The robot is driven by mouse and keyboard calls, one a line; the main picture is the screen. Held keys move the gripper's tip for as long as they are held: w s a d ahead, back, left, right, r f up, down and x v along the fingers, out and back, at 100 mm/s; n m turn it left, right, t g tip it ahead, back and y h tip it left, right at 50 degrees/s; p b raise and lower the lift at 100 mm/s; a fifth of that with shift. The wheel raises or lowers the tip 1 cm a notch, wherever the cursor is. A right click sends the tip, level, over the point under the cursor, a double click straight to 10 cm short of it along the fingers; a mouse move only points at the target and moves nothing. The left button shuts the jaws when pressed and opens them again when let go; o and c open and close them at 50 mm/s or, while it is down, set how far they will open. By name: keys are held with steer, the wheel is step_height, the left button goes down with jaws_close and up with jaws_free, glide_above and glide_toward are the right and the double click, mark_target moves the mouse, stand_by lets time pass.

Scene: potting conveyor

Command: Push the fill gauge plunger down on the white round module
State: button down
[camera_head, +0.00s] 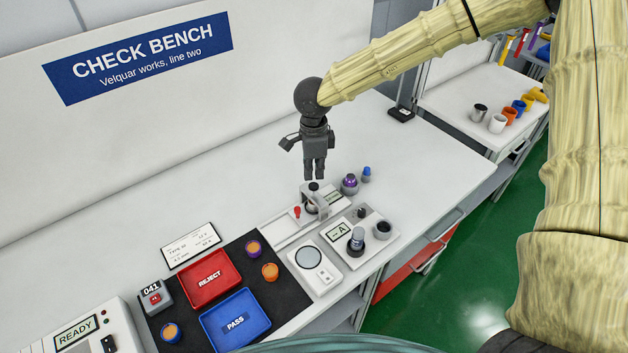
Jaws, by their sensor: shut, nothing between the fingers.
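My gripper (314,177) is shut and empty, pointing straight down over the bench. Its fingertips are just above the black knob (314,186) of the plunger on the small fill gauge (322,199). I cannot tell whether they touch it. The gauge is a pale upright bracket on a white base plate. A small dark and pale part sits under the knob; a white round module there is too small and hidden to make out. A red-topped lever (297,212) stands at the left of the gauge.
Purple-topped (349,184) and blue-topped (366,174) parts stand right of the gauge. In front are an instrument with display "A" (338,232) and a round-plate device (308,257). Red REJECT (191,300) and blue PASS (266,330) trays lie front left. The bench behind is clear.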

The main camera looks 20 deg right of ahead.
mark_target(314, 185)
steer(key=shift+r+p, duration=1.55)
steer(key=shift+r, duration=0.2)
